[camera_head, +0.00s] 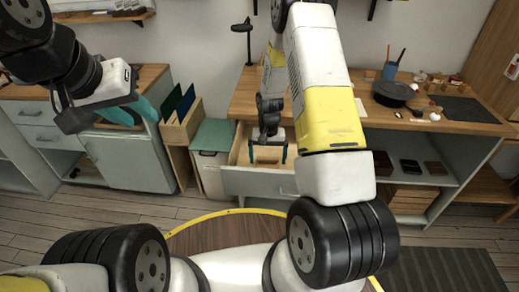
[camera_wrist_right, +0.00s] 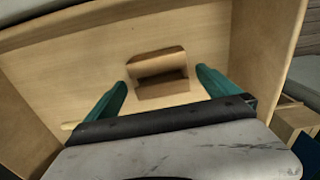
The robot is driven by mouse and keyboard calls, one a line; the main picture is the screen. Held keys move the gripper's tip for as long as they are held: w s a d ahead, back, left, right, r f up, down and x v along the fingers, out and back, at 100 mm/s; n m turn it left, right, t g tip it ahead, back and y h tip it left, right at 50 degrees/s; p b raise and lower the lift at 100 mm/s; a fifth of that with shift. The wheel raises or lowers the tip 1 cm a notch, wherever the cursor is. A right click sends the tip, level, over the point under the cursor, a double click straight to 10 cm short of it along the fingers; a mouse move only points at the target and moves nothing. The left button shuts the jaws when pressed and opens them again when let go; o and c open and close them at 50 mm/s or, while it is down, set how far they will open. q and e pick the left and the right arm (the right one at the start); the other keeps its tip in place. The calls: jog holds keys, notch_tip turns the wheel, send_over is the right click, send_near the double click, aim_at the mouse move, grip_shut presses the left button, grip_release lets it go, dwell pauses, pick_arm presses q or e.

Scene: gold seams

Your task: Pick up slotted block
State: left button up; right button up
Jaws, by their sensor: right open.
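The slotted block (camera_wrist_right: 158,88) is a small light wooden block with a dark slot. It lies in the open wooden drawer (camera_wrist_right: 85,52), which also shows in the head view (camera_head: 258,182). My right gripper (camera_wrist_right: 162,80) is open, with one teal finger on each side of the block and gaps between. In the head view my right gripper (camera_head: 268,156) reaches down into the drawer, and the block is hard to make out there. My left gripper (camera_head: 130,112) hangs at the left, away from the drawer; its finger opening is unclear.
The drawer's walls stand close around my right gripper. The wooden worktop (camera_head: 340,112) above holds a black pan (camera_head: 394,93), a blue cup (camera_head: 389,71) and small items. A bin with upright panels (camera_head: 181,128) stands left of the drawer.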

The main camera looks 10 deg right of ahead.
aim_at(268, 163)
jog(key=shift+f, duration=1.6)
jog(key=c, duration=1.5)
